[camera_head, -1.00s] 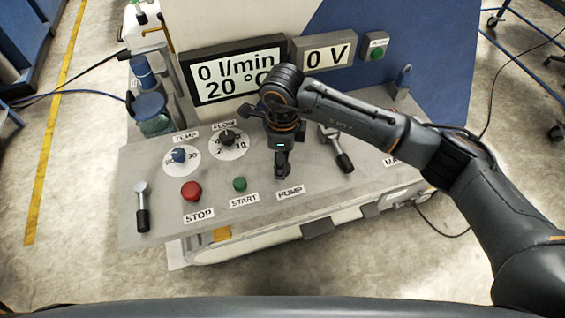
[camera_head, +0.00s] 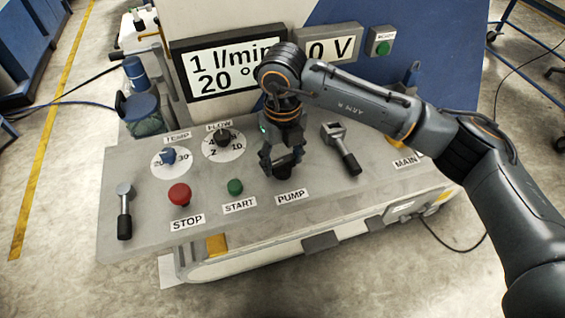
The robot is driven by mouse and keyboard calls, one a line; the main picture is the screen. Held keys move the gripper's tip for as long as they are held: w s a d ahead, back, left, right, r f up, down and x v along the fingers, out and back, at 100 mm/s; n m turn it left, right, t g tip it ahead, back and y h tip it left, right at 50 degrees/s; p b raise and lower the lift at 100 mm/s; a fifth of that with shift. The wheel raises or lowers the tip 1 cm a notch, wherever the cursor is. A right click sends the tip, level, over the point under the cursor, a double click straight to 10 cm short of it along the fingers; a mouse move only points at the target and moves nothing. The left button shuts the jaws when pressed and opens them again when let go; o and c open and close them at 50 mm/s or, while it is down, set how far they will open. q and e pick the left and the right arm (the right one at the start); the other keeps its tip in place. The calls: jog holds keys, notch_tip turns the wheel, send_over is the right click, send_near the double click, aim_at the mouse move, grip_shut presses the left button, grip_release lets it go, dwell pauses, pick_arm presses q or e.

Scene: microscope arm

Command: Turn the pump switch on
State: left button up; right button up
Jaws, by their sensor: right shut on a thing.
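The grey control panel (camera_head: 140,225) lies in front of me. My right gripper (camera_head: 283,172) points down onto it, just above the PUMP label (camera_head: 291,197). It is shut on the pump switch, which the fingers and wrist mostly hide. The flow display (camera_head: 228,68) reads 1 l/min and 20 degrees, its right end covered by my wrist. My left gripper is not in view.
Left of my gripper are the green START button (camera_head: 235,187), red STOP button (camera_head: 179,194), blue TEMP knob (camera_head: 168,156) and black FLOW knob (camera_head: 223,138). Levers stand at the left (camera_head: 124,212) and right (camera_head: 340,147). The MAIN label (camera_head: 405,161) is farther right.

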aim_at(283, 160)
jog(key=shift+m+b, duration=0.6)
jog(key=shift+m, duration=0.6)
jog(key=o, duration=1.2)
jog(key=shift+c, duration=0.2)
jog(key=shift+r, duration=0.3)
notch_tip(283, 160, up, 11)
jog(key=shift+r, duration=0.2)
